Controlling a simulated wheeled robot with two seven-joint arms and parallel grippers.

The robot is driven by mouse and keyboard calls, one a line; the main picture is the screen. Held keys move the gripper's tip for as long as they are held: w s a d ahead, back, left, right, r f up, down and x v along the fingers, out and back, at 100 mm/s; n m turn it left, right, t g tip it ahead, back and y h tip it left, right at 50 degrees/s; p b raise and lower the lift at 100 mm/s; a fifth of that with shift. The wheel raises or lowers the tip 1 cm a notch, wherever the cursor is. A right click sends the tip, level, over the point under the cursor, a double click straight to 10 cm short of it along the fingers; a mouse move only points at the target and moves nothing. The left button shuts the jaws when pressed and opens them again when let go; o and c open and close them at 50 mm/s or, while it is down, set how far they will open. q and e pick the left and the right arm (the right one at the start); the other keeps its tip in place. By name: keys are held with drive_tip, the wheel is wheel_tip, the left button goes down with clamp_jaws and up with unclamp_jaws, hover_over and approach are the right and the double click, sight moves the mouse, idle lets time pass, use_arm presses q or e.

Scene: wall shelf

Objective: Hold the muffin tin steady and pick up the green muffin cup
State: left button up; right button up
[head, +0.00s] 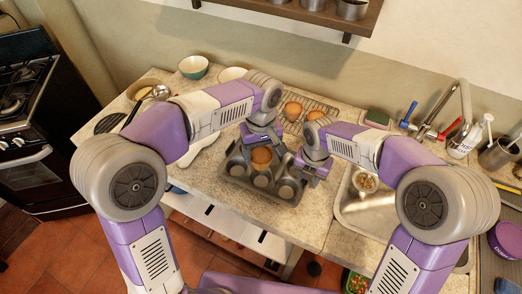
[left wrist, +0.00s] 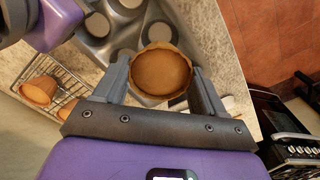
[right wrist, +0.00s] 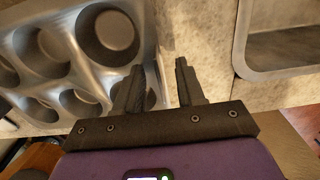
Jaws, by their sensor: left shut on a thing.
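The grey muffin tin (head: 236,168) lies on the counter, with several empty cups. One muffin with a brown top (head: 261,156) is at the tin; it also shows in the left wrist view (left wrist: 161,74). Its wrapper looks brown; I see no green cup. My left gripper (head: 262,141) is shut on this muffin, a finger on each side. I cannot tell whether it is lifted clear of its cup. My right gripper (head: 311,172) is at the tin's right edge. In the right wrist view its fingers (right wrist: 160,82) are apart, one over the tin, one outside its rim.
Two more muffins (head: 293,110) sit on a wire rack (head: 322,107) behind the tin. A sink (head: 350,212) is to the right. A green bowl (head: 193,67) and a ladle (head: 158,92) are at the back left. The tin lies near the counter's front edge.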

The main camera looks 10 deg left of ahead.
wheel_tip(320, 180, up, 12)
idle(0.6)
